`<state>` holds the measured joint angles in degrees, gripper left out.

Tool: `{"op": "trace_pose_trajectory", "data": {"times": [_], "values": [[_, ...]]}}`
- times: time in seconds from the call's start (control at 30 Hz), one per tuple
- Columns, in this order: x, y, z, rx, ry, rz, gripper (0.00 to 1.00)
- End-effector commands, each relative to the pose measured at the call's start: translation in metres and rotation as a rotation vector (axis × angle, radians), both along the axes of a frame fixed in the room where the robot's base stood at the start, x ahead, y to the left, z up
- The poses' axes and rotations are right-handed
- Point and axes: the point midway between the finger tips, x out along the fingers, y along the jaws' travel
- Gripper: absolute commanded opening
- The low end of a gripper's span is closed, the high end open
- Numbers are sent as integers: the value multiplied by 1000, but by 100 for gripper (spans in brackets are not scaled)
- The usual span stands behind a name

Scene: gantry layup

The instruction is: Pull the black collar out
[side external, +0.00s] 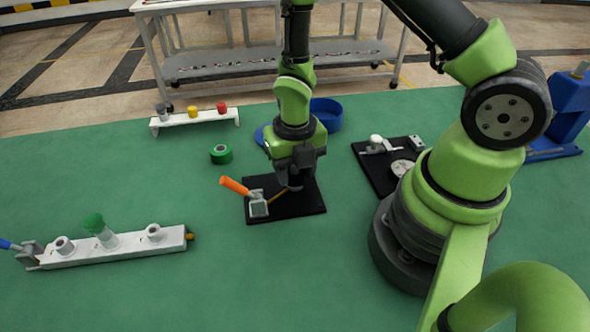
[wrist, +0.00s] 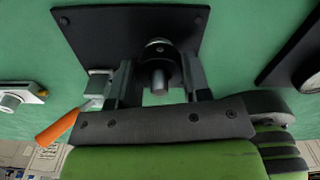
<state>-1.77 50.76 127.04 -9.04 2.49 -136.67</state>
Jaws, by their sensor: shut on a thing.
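My gripper (side external: 291,185) points down over a black base plate (side external: 303,207), its fingers low at the plate. In the wrist view my gripper (wrist: 158,82) has a finger on each side of a dark round part, which I take for the black collar (wrist: 157,56). It is shut on this part. A grey pin (wrist: 159,79) shows between the fingers. In the side view the collar is hidden behind the gripper. A clamp (side external: 258,208) with an orange handle (side external: 235,186) sits on the plate, left of the gripper. How deep the collar sits cannot be told.
A thin brown rod (side external: 279,194) lies between clamp and gripper. A black plate with a round dial (side external: 402,168) is to the right. A green ring (side external: 221,154), a blue round container (side external: 327,114) and a white rail (side external: 120,247) stand around. The mat in front is clear.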

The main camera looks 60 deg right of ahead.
Motion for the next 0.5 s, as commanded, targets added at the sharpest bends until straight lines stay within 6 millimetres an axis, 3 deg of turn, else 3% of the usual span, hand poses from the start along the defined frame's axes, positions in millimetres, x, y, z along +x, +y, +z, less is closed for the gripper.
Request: {"op": "trace_pose_trajectory", "data": {"times": [0.5], "values": [[0,1,14,3,-2,0,13]]}}
